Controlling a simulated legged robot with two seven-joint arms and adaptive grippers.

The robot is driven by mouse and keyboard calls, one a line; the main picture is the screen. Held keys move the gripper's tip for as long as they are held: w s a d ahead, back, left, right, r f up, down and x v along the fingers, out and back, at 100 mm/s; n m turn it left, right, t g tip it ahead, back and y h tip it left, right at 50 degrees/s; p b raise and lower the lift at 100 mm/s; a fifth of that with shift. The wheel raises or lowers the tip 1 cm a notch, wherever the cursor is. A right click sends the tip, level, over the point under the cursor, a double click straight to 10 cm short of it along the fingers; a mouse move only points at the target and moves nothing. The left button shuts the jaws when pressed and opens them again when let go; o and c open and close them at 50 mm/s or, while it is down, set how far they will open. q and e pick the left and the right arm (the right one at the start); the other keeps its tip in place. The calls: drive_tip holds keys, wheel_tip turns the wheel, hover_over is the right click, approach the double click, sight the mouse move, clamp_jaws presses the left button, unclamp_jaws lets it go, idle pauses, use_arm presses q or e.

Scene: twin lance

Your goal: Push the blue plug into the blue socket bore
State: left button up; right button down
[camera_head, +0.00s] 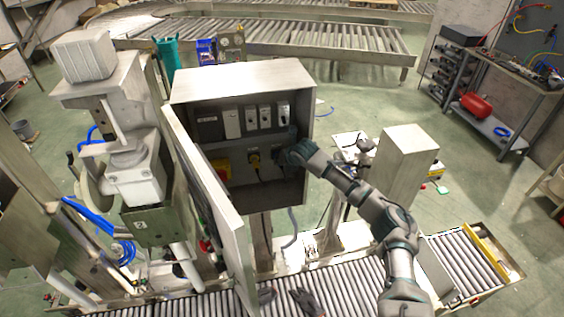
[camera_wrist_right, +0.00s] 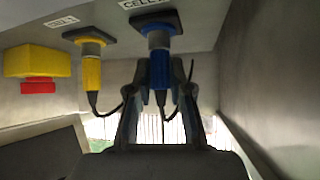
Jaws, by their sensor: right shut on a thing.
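The blue plug (camera_wrist_right: 159,72) is between the fingers of my right gripper (camera_wrist_right: 160,78) in the right wrist view. The gripper is shut on it, and a dark cable hangs from its lower end. The plug lines up with the blue socket (camera_wrist_right: 157,37), a collar on a dark plate; how deep it sits in the bore I cannot tell. In the head view my right gripper (camera_head: 284,155) reaches into the open cabinet (camera_head: 240,85) at its right side and hides the plug and socket.
A yellow plug (camera_wrist_right: 91,72) sits in the neighbouring socket, its cable close to my finger. A yellow-and-red block (camera_wrist_right: 38,62) is farther left. The cabinet wall (camera_wrist_right: 260,75) stands to the right. The cabinet door (camera_head: 212,195) hangs open above the roller conveyor (camera_head: 345,285).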

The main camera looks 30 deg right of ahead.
drive_tip(key=c, duration=0.8)
unclamp_jaws()
drive_tip(key=shift+o, duration=0.2)
drive_tip(key=v, duration=0.7)
drive_tip(key=shift+s, duration=0.1)
